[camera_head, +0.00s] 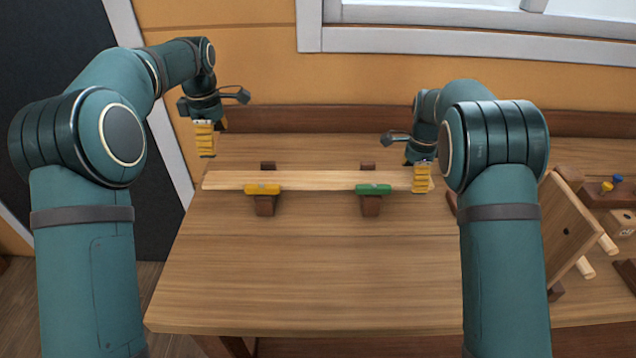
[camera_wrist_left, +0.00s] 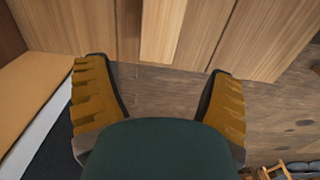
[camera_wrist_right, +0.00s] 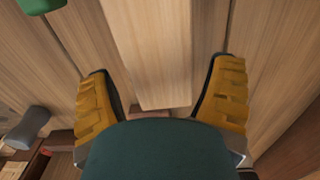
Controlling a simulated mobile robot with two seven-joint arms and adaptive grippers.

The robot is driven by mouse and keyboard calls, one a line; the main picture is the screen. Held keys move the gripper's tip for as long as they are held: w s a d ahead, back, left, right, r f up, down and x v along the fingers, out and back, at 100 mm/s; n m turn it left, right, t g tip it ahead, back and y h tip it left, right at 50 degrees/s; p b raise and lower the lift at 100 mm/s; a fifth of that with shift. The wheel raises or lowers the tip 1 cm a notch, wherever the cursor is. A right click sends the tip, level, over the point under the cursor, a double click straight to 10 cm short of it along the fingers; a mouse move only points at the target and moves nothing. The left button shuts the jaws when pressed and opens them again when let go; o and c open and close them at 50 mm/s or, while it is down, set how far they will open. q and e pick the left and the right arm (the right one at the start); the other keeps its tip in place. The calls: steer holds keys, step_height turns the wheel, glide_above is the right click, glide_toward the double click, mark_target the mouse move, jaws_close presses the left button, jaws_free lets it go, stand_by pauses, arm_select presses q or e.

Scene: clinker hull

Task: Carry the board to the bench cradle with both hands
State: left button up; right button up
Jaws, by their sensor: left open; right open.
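The board (camera_head: 315,181) is a long pale plank lying level across two dark brown cradle supports on the bench (camera_head: 300,285). A yellow block (camera_head: 262,189) and a green block (camera_head: 373,189) sit at its front edge, one at each support. My left gripper (camera_head: 205,138) is open and empty, raised above and behind the board's left end; the left wrist view shows that end (camera_wrist_left: 162,30) beyond the fingertips. My right gripper (camera_head: 422,177) is open at the board's right end. In the right wrist view this end (camera_wrist_right: 155,60) lies between the open fingers; I cannot tell contact.
At the right stand a tilted brown panel (camera_head: 562,225), pale dowels (camera_head: 607,243) and a small block with blue and yellow pegs (camera_head: 612,185). A low rail (camera_head: 310,119) runs along the bench's back. The bench front is clear.

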step_height(320, 180, up, 12)
stand_by(0.6)
steer(key=shift+s+f, duration=0.1)
stand_by(0.4)
